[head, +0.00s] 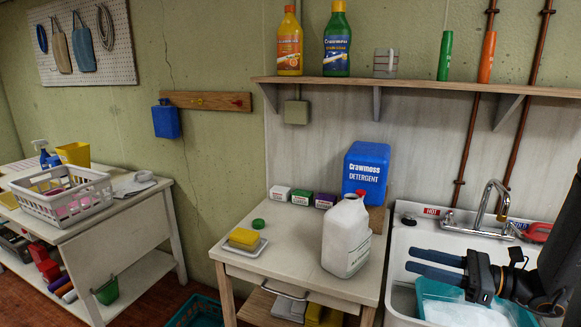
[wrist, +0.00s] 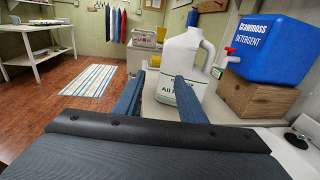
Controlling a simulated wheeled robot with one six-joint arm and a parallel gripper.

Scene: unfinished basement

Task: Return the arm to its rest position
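My gripper (head: 409,260) is over the left part of the sink at the right, its two blue fingers pointing left and apart. In the wrist view the fingers of my gripper (wrist: 160,78) are also spread, with nothing held between them. My arm reaches in from the right edge of the head view. A white jug (head: 347,240) stands upright on the small table, left of the fingertips, with a visible gap in the head view. The jug (wrist: 183,68) shows beyond the fingers in the wrist view.
The sink (head: 403,242) holds a teal basin (head: 425,290) below my gripper; its faucet (head: 487,205) rises behind. A blue detergent container (head: 366,168) sits on a wooden block (wrist: 257,98). A shelf (head: 420,84) with bottles runs above. Floor (wrist: 50,105) is open at left in the wrist view.

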